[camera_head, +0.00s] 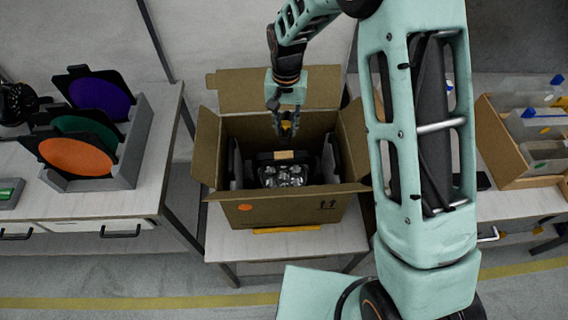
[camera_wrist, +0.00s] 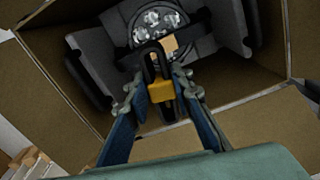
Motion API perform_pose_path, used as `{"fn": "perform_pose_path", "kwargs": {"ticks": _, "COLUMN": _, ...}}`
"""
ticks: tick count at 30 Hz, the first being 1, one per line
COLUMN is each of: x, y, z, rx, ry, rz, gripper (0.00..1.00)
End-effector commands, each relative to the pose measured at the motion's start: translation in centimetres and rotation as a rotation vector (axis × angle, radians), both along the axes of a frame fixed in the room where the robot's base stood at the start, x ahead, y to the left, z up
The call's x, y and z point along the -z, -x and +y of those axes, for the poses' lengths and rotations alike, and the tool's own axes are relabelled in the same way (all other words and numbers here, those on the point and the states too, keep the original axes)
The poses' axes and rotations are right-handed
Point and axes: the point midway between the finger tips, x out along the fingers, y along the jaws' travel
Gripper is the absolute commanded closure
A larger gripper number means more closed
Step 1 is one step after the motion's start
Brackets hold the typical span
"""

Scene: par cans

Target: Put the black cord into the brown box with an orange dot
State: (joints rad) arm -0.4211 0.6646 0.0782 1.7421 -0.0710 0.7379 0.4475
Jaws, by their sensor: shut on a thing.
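The brown box (camera_head: 290,215) stands open on a small table, its flaps spread, with an orange dot (camera_head: 245,207) on its front wall. My gripper (camera_head: 286,125) points down over the box opening, toward the back. It is shut on the black cord (camera_wrist: 149,66), a dark loop with a yellow band (camera_wrist: 160,88) between the fingertips, clear in the wrist view. In the head view the cord is mostly hidden and only a yellow bit shows. In the wrist view the cord hangs above the box's contents; I cannot tell whether it touches them.
A black lamp with clear lenses (camera_head: 284,176) sits in the box between grey padding (camera_wrist: 105,50). Purple, green and orange filters stand in a grey rack (camera_head: 140,130) on the left table. On the right is another brown box (camera_head: 505,150) with pale packets. My arm covers the centre right.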

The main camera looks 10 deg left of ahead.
Motion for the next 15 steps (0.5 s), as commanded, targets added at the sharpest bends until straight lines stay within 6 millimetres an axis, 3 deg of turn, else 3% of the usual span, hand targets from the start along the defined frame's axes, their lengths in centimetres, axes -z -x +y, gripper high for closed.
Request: {"fn": "perform_pose_path", "kwargs": {"ticks": 15, "x": 5.3, "y": 0.0, "z": -0.1, "rx": 0.0, "ry": 0.0, "rz": -0.001, "gripper": 1.0}}
